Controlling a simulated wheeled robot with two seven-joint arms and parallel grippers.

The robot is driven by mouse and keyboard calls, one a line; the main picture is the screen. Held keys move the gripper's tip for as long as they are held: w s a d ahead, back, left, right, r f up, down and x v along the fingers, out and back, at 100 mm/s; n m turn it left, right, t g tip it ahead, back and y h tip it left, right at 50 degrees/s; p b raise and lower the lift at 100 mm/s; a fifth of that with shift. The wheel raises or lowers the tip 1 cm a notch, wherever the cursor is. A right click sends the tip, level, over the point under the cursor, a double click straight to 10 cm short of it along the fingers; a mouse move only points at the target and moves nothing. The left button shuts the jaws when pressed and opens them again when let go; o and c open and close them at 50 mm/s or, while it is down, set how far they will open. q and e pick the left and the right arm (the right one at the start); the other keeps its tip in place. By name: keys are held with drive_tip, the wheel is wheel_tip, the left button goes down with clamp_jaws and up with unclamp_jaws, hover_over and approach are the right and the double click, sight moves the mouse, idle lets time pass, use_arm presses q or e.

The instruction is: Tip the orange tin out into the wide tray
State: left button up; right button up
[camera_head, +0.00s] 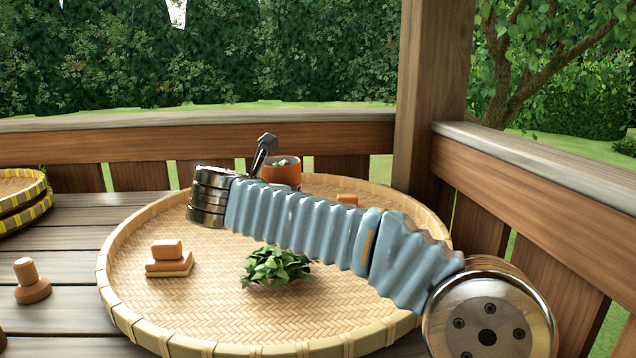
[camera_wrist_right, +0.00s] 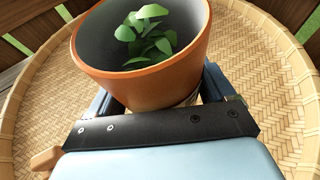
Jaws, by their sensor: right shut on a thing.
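The orange tin (camera_head: 281,171) is held above the far part of the wide woven tray (camera_head: 130,308), partly behind my right arm in the head view. In the right wrist view the tin (camera_wrist_right: 150,82) fills the upper middle, slightly tilted, its dark inside showing with green leaves (camera_wrist_right: 148,38) in it. My right gripper (camera_wrist_right: 160,105) is shut on the tin, one finger on each side. A heap of green leaves (camera_head: 276,266) lies on the tray in front of my arm. My left gripper is in neither view.
Orange-tan blocks (camera_head: 167,256) lie on the tray's left part, and another block (camera_head: 347,199) lies near its back. A wooden knob-like piece (camera_head: 30,281) stands on the table (camera_head: 70,240). Yellow-rimmed baskets (camera_head: 22,193) are at far left. A wooden post (camera_head: 435,110) and railing stand behind and right.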

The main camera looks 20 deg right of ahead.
drive_tip(key=a, duration=0.1)
drive_tip(key=a+n+y, duration=0.1)
drive_tip(key=a, duration=0.1)
drive_tip(key=shift+w+a+f+t+y+p, duration=0.25)
drive_tip(key=shift+w+a+t+y+p, duration=0.05)
drive_tip(key=shift+w+t+p, duration=0.1)
use_arm(q)
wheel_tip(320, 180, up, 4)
drive_tip(key=p, duration=0.2)
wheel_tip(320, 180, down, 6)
drive_tip(key=b, duration=0.6)
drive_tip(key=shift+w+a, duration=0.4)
use_arm(e)
drive_tip(key=shift+s+a+f+m+g+y, duration=0.1)
drive_tip(key=shift+a+f+m+g+y, duration=0.3)
drive_tip(key=shift+m+g+y, duration=1.75)
drive_tip(key=shift+s+a+f+m+y, duration=0.15)
drive_tip(key=shift+a+f+m+y, duration=0.25)
drive_tip(key=shift+y, duration=3.6)
drive_tip(key=shift+s+a+f+m+g+y, duration=0.1)
drive_tip(key=shift+a+f+m+g+y, duration=0.25)
drive_tip(key=shift+m+g+y, duration=1.8)
